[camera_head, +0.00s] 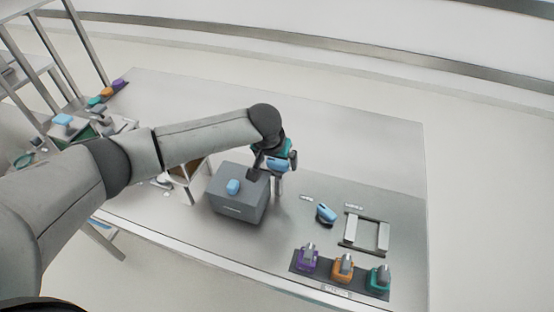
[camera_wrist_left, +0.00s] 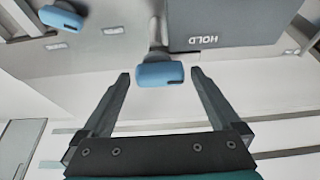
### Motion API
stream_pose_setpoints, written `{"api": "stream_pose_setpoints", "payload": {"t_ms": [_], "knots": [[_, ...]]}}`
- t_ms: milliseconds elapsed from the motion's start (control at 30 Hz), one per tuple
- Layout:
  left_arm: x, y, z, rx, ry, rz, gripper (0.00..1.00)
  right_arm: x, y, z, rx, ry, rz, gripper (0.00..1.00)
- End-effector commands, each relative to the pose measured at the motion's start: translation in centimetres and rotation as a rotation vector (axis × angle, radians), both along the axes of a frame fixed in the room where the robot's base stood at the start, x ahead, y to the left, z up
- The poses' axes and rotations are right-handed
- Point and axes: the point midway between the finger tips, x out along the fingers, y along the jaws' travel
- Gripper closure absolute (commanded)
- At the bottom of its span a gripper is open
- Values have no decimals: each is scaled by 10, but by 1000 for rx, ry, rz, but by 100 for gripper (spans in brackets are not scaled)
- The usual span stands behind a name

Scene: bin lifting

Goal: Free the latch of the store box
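The grey store box (camera_head: 238,205) stands on the table in the head view, with a light-blue piece (camera_head: 233,186) on its top. In the left wrist view a dark grey block with the word HOLD (camera_wrist_left: 225,20), likely the box, shows at upper right. A blue latch-like piece (camera_wrist_left: 160,74) on a grey stem sits beside that block's corner. My left gripper (camera_head: 267,177) is at the box's right side, pointing down. In the wrist view its fingers (camera_wrist_left: 160,76) are apart, one on each side of the blue piece, with small gaps. My right gripper is not in view.
A blue-topped item (camera_head: 326,213) stands right of the box, near a grey frame (camera_head: 366,233). Purple (camera_head: 307,260), orange (camera_head: 343,267) and teal (camera_head: 377,279) items stand in a dark tray at the front. A shelf rack (camera_head: 75,45) is at left. The table's far right is clear.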

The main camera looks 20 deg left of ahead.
Motion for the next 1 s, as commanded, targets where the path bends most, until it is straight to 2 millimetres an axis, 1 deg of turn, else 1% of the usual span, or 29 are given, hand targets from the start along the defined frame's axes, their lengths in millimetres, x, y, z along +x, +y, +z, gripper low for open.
{"api": "stream_pose_setpoints", "payload": {"t_ms": [33, 67, 600, 667, 867, 1000], "knots": [[0, 0, 0, 0, 0, 0, 10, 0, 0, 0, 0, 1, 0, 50], [0, 0, 0, 0, 0, 0, 14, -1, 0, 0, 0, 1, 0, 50], [0, 0, 0, 0, 1, 0, 74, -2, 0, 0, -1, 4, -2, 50], [0, 0, 0, 0, 1, 1, 81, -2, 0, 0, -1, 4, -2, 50], [0, 0, 0, 0, 1, -12, 81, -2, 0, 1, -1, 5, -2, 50], [0, 1, 1, 0, 2, -51, 81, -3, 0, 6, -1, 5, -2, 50]]}}
